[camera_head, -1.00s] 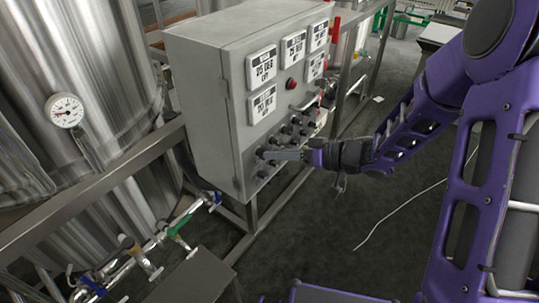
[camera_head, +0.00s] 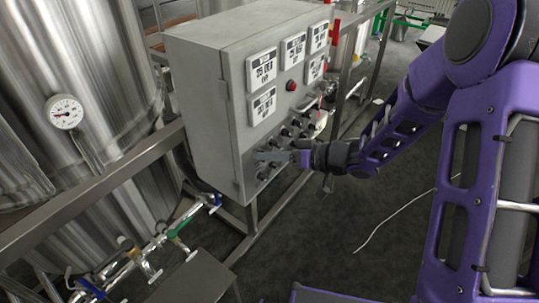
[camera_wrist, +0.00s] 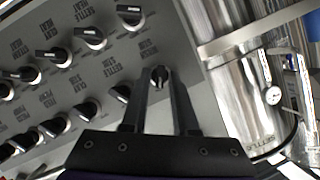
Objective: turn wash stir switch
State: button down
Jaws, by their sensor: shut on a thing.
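The grey control box (camera_head: 215,110) carries rows of black rotary switches below its displays. In the wrist view, the switch at the end of its row (camera_wrist: 160,76) sits between the fingertips of my gripper (camera_wrist: 159,84). My gripper is shut on this switch's knob, with one finger on each side. The label above that switch is too blurred to read for certain.
Other switches (camera_wrist: 90,38) stand close by on the panel. A red button (camera_head: 291,86) is among the displays. A steel tank with a gauge (camera_head: 65,111) stands at left. Pipes with valves (camera_head: 178,232) run below. Open floor (camera_head: 330,235) lies right of the box.

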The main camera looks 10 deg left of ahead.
jog(key=shift+n, duration=0.3)
jog(key=shift+s+a+n+t+h+b, duration=0.15)
jog(key=shift+n+t+h+b, duration=0.45)
jog(key=shift+n+t+b, duration=1.1)
jog(key=shift+s+a+n+t+h+b, duration=0.2)
jog(key=shift+n+t+h+b, duration=0.5)
jog(key=shift+n+b, duration=1.9)
jog(key=shift+d+m+b, duration=0.15)
jog(key=shift+m+b, duration=0.25)
jog(key=shift+b, duration=0.2)
jog(key=c, duration=0.9)
grip_release()
jog(key=shift+t, duration=0.3)
